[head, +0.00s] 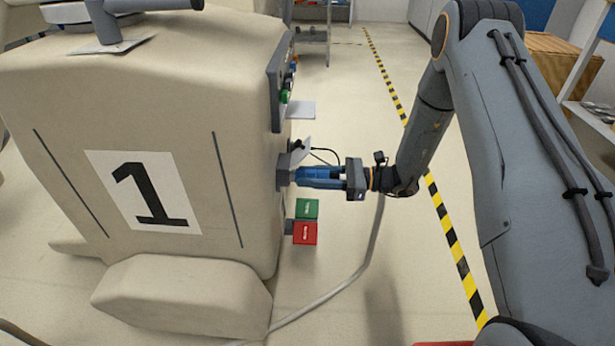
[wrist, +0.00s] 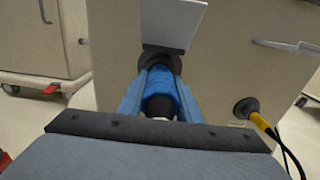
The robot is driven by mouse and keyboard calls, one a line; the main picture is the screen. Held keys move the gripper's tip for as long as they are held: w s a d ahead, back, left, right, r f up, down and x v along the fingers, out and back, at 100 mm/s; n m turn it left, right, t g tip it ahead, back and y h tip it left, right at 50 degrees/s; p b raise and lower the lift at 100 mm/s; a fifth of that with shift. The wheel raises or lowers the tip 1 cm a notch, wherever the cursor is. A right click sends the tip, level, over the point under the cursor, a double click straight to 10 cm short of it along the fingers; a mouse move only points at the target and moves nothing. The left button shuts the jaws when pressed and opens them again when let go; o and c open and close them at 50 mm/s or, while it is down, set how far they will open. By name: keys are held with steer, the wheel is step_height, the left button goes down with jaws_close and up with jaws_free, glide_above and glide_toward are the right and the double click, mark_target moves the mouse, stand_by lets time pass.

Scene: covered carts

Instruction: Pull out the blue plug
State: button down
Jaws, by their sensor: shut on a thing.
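The blue plug (head: 318,171) sits at a dark socket (head: 283,173) on the right side of the beige cart marked 1. My gripper (head: 322,178) reaches it from the right and is shut on it. In the wrist view the blue plug (wrist: 160,95) lies between my two blue-grey fingers (wrist: 158,92), and its front end meets a dark round socket (wrist: 158,66). A pale flap (wrist: 172,24) stands open above the socket. How deep the plug sits in the socket is hidden. A grey cable (head: 372,240) hangs down below my gripper to the floor.
Green (head: 307,208) and red (head: 305,233) blocks stick out below the plug on the cart (head: 70,90). Floor right of the cart is open up to the striped tape (head: 447,225).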

mark_target(327, 177)
steer(key=shift+s+d, duration=0.1)
steer(key=shift+d, duration=2.2)
